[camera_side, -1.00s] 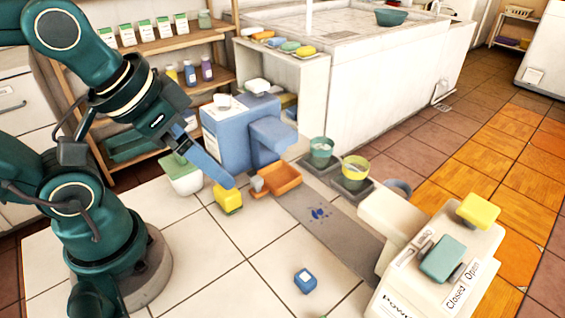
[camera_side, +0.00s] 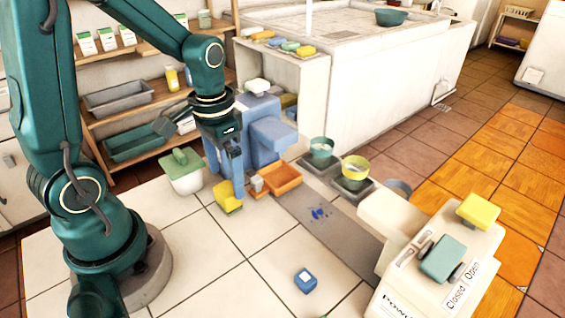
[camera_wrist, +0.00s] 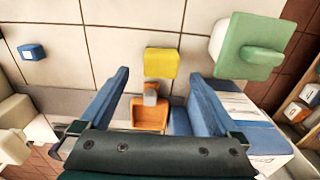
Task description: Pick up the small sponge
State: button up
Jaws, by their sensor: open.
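A small yellow block (camera_side: 226,203), which looks like the small sponge, sits on the white tiled top. In the wrist view the yellow block (camera_wrist: 161,62) lies between the lines of the two blue fingers, a little beyond their tips. My gripper (camera_side: 230,180) points down just above the block, and its fingers hide part of it. In the wrist view my gripper (camera_wrist: 161,80) is open with nothing between its fingers. I cannot tell whether a finger touches the block.
An orange tray (camera_side: 289,182) with a grey piece (camera_side: 256,184) at its edge stands close to the right. A blue dispenser (camera_side: 268,135) rises behind. A green-lidded container (camera_side: 186,178) stands left. A small blue box (camera_side: 305,281) lies in front amid clear tiles.

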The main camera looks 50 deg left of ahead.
aim_at(226, 189)
jog(key=shift+s+a+f, duration=0.1)
jog(key=shift+s+f, duration=0.05)
jog(key=shift+f, duration=2.55)
jog(key=c, duration=1.4)
jog(key=shift+r, duration=5.05)
